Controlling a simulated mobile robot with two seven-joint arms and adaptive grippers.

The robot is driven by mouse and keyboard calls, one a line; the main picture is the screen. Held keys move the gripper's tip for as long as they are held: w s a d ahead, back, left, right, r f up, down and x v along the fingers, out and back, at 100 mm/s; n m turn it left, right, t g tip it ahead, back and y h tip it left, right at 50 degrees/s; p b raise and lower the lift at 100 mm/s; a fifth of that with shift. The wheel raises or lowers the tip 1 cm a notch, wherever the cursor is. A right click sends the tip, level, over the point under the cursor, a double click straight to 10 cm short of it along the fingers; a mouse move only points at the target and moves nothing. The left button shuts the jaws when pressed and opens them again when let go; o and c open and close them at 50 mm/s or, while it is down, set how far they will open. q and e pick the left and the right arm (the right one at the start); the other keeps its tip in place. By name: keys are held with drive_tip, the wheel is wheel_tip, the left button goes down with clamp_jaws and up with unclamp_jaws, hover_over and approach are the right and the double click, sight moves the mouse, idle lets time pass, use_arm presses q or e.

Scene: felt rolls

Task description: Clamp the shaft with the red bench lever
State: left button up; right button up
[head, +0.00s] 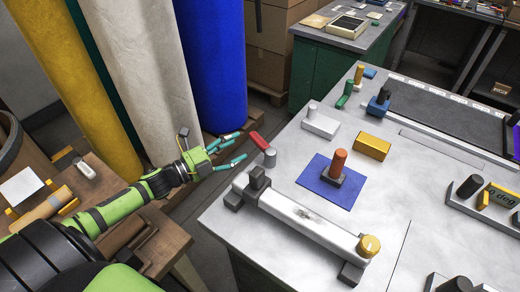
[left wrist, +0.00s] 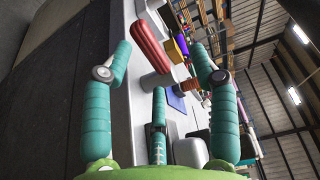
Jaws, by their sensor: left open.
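The red bench lever (head: 258,139) sticks out past the near-left edge of the white bench, beside a short grey post (head: 270,157). In the left wrist view the red lever (left wrist: 149,40) stands ahead, between the fingers' lines. In the left wrist view my left gripper (left wrist: 160,75) holds nothing.
An orange-red peg (head: 338,163) stands on a blue mat (head: 318,186) behind the shaft. A yellow block (head: 372,146) and a white block (head: 320,123) are further back. Tall rolls (head: 212,60) stand behind my left arm. A wooden table (head: 130,190) is below it.

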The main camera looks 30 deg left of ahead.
sight(254, 143)
use_arm(q)
drive_tip(key=w+d, duration=0.1)
drive_tip(key=w+d+f, duration=0.1)
drive_tip(key=w, duration=0.1)
drive_tip(key=w+f, duration=0.1)
drive_tip(key=w, duration=0.1)
drive_tip(key=shift+d+f, duration=0.15)
drive_tip(key=shift+d, duration=0.25)
drive_tip(key=shift+w+d, duration=0.25)
drive_tip(key=shift+w, duration=0.3)
drive_tip(key=shift+f, duration=0.1)
use_arm(e)
drive_tip(key=shift+s+a+f, duration=0.4)
drive_tip(key=shift+f, duration=0.1)
use_arm(q)
clamp_jaws()
use_arm(e)
drive_tip(key=shift+s, duration=0.1)
